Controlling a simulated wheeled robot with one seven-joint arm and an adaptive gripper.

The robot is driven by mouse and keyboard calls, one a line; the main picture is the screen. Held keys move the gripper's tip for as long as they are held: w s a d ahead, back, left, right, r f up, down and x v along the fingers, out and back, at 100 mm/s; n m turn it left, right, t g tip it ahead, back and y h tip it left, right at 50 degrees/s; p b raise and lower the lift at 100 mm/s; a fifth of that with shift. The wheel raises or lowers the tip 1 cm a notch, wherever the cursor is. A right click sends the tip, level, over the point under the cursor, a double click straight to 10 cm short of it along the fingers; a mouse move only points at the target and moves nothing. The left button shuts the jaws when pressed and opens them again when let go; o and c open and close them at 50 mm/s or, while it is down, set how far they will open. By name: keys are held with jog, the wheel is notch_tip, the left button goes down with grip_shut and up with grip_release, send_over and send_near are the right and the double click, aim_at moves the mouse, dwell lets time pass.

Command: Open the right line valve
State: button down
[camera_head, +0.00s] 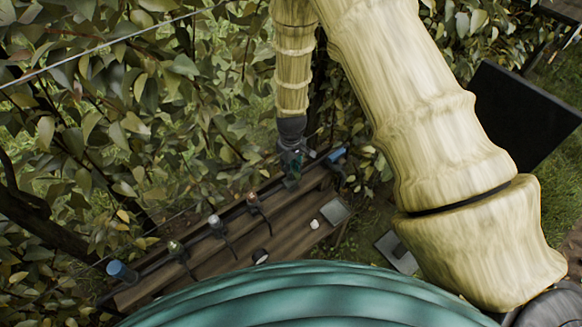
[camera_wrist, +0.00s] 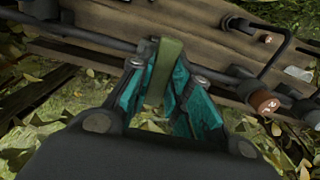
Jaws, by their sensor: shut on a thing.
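My gripper (camera_head: 291,172) is at the right part of the wooden bench, over the pipe line along the bench's back edge. In the wrist view its two teal fingers (camera_wrist: 168,88) close around an olive-green lever (camera_wrist: 170,62), which I take to be the right line valve's handle. The lever stands across the dark pipe (camera_wrist: 85,40). The valve body below is mostly hidden by the fingers. In the head view the gripper hides the lever.
The wooden bench (camera_head: 285,233) carries several small fittings, including a copper-topped one (camera_head: 253,199) and a pale-topped one (camera_head: 214,221). Blue cylinders (camera_head: 121,271) (camera_head: 336,155) sit at its ends. A small grey box (camera_head: 336,211) lies near the right end. Leafy branches (camera_head: 110,110) crowd the back.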

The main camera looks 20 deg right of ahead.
jog(key=n+b, duration=0.1)
jog(key=n, duration=0.3)
jog(key=shift+f+b, duration=0.1)
jog(key=shift+b, duration=0.3)
jog(key=n+b, duration=0.1)
jog(key=n, duration=1.2)
jog(key=shift+n, duration=0.3)
jog(key=c, duration=1.3)
grip_release()
jog(key=shift+r, duration=0.25)
